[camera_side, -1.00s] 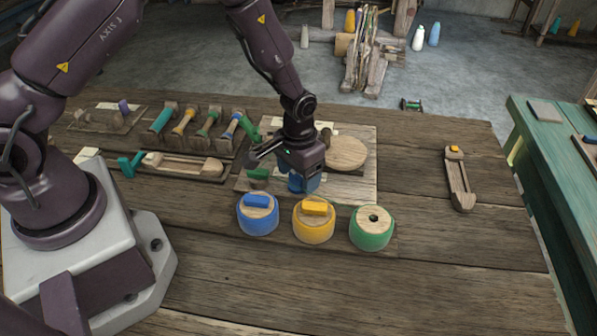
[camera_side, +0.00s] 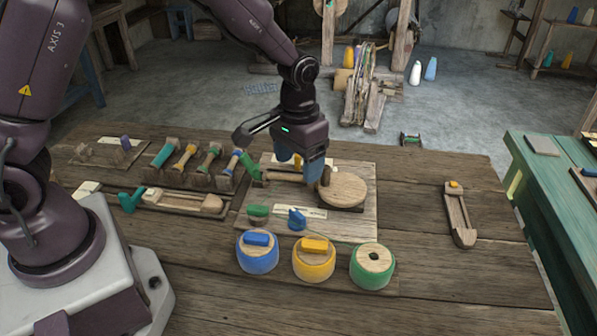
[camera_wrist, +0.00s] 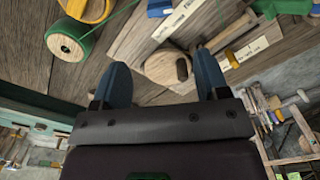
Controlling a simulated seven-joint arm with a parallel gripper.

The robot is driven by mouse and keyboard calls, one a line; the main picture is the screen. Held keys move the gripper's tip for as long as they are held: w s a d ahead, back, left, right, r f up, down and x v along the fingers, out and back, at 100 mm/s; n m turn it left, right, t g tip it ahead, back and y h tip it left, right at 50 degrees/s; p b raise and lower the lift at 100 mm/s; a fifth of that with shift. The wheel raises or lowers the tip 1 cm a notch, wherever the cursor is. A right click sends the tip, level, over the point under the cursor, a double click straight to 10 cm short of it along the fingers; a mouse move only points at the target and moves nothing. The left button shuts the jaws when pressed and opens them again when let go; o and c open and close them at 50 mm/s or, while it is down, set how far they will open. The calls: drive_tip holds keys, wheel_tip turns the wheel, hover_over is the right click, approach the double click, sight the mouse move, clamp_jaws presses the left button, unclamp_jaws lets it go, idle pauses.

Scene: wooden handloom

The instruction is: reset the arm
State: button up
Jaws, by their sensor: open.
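My gripper (camera_side: 299,168) is open and empty, with blue fingers, raised above the wooden board (camera_side: 350,225) in the side view. In the wrist view its two blue fingers (camera_wrist: 160,88) are spread apart, with nothing between them. Below it on the board stand a blue peg-like piece (camera_side: 297,219) and a green piece (camera_side: 258,214), beside a pale label strip. A round wooden disc (camera_side: 343,189) lies on the board just right of the gripper; it also shows beyond the fingers in the wrist view (camera_wrist: 165,67).
Blue (camera_side: 257,256), yellow (camera_side: 314,262) and green (camera_side: 372,270) round pots stand along the front. A rack of coloured spools (camera_side: 190,160) is at the left. A wooden shuttle (camera_side: 459,215) lies at the right. The front of the table is bare.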

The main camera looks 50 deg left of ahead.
drive_tip(key=s+a+r+t, duration=0.1)
drive_tip(key=s+r+t, duration=0.1)
drive_tip(key=s+r, duration=0.7)
drive_tip(key=s+a+r+m+t, duration=0.1)
drive_tip(key=s+a+r+t, duration=0.1)
drive_tip(key=s+r, duration=0.8)
drive_tip(key=shift+s+r+t, duration=0.3)
drive_tip(key=shift+s+t, duration=0.05)
drive_tip(key=shift+t, duration=0.45)
drive_tip(key=shift+a, duration=0.1)
drive_tip(key=shift+c, duration=0.2)
